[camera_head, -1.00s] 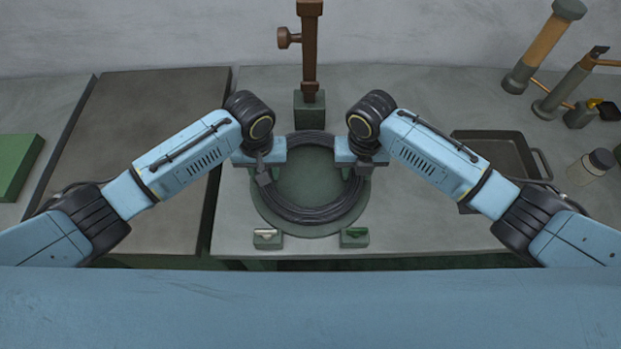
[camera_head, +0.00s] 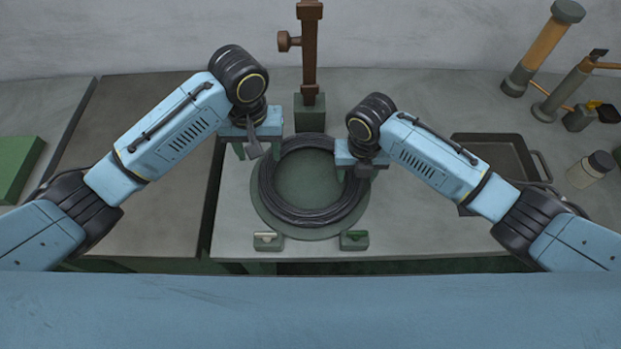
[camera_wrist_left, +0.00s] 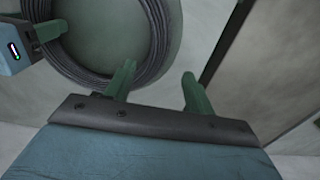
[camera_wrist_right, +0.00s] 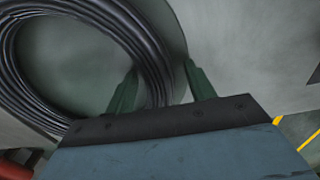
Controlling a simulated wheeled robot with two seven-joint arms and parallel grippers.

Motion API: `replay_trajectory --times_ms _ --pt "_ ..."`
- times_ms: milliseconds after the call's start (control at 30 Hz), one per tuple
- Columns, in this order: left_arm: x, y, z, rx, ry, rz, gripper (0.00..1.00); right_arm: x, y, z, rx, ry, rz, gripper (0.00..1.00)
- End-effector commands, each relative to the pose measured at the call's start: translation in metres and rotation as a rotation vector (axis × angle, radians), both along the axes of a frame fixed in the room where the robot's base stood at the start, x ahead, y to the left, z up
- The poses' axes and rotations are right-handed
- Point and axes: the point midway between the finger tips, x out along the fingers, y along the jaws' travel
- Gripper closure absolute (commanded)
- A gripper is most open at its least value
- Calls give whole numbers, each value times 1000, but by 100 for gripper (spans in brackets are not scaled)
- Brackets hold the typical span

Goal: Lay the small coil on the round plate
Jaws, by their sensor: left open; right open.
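The small coil (camera_head: 308,216), a dark ring of cable, lies flat on the green round plate (camera_head: 312,179), roughly centred, with plate showing inside and outside it. Contact there cannot be told.
A brown post on a green block (camera_head: 309,112) stands just behind the plate. Two small green blocks (camera_head: 268,241) (camera_head: 354,240) sit at its front. A dark tray (camera_head: 490,150) and a jar (camera_head: 590,168) are to the right. A gap (camera_head: 213,200) separates the benches at left.

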Motion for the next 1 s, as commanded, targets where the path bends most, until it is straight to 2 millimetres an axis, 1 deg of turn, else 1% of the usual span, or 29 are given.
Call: replay_trajectory --times_ms 33,133,267,333,467,700,833,1000 --pt "1 0 8 -1 -2 0 46 0 0 0 0 0 0 46" --pt "0 0 18 -1 0 0 46 0 0 0 0 0 0 46" --pt "0 0 24 -1 1 1 46 0 0 4 1 -1 0 46" --pt "0 0 24 0 1 1 46 1 0 11 2 -2 1 46" --pt "0 0 24 0 1 1 46 1 0 34 1 -5 1 46" --pt "0 0 24 0 1 1 46 1 0 86 1 -4 1 46" --pt "0 0 24 0 1 0 46 1 0 106 0 -3 0 46" --pt "0 0 24 0 1 0 46 0 0 119 0 -1 0 46"
